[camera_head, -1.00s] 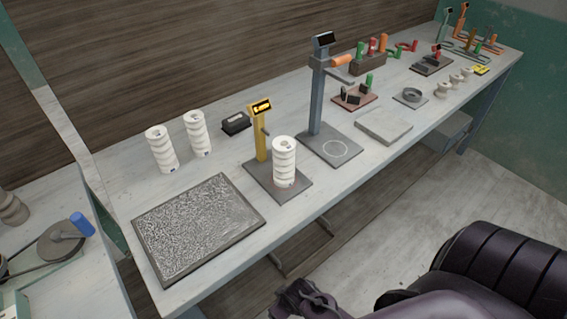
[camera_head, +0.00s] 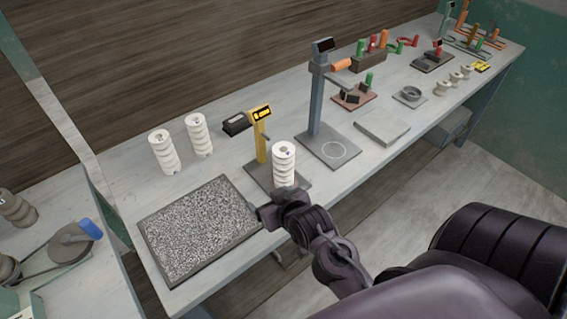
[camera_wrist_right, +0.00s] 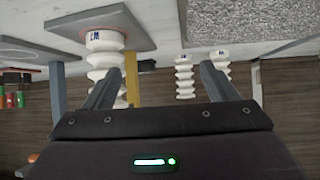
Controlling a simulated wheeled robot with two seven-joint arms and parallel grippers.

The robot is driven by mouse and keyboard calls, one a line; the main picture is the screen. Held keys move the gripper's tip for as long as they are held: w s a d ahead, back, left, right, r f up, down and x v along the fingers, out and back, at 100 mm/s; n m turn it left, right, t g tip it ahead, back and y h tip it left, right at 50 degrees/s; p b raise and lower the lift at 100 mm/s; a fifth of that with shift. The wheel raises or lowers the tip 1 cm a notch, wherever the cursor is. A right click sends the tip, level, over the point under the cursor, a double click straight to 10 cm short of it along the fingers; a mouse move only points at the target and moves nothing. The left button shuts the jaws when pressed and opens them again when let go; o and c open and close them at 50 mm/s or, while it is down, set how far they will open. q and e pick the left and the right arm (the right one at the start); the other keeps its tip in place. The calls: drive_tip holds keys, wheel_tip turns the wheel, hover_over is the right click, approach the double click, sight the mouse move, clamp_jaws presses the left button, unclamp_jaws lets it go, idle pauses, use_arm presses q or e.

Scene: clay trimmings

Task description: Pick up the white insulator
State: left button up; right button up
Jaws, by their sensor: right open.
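A white ribbed insulator (camera_head: 284,160) stands upright on the dark base plate of the yellow-post gauge (camera_head: 262,135). Two more white insulators stand behind it at the back left, the left one (camera_head: 163,152) and the right one (camera_head: 198,135). My right gripper (camera_head: 268,212) is at the table's front edge, in front of the gauge, hiding part of its base. In the right wrist view its open fingers (camera_wrist_right: 161,72) have nothing between them. The near insulator (camera_wrist_right: 103,62) appears upside down there, beyond and partly behind the left-hand finger. My left gripper is out of view.
A speckled dark-rimmed tray (camera_head: 143,232) lies left of my right gripper. A blue-grey post stand (camera_head: 316,105) rises to the right of the gauge. A grey slab (camera_head: 382,127) lies farther right.

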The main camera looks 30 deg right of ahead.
sight(282, 144)
drive_tip(key=w+d+r+m+t+h, duration=0.1)
drive_tip(key=d+t, duration=0.1)
drive_tip(key=d+r+m+t+h, duration=0.1)
drive_tip(key=d+r+t+h, duration=0.1)
drive_tip(key=d, duration=0.1)
drive_tip(key=w+d+r+m+t+h, duration=0.1)
drive_tip(key=d+r+t+h, duration=0.1)
drive_tip(key=shift+w+d, duration=0.15)
drive_tip(key=shift+w, duration=0.2)
drive_tip(key=shift+w+d+r, duration=0.1)
drive_tip(key=shift+w+r, duration=0.05)
drive_tip(key=p+x, duration=0.3)
drive_tip(key=x, duration=0.4)
drive_tip(key=shift+w+d, duration=0.1)
drive_tip(key=shift+w, duration=0.15)
drive_tip(key=shift+s, duration=0.1)
clamp_jaws()
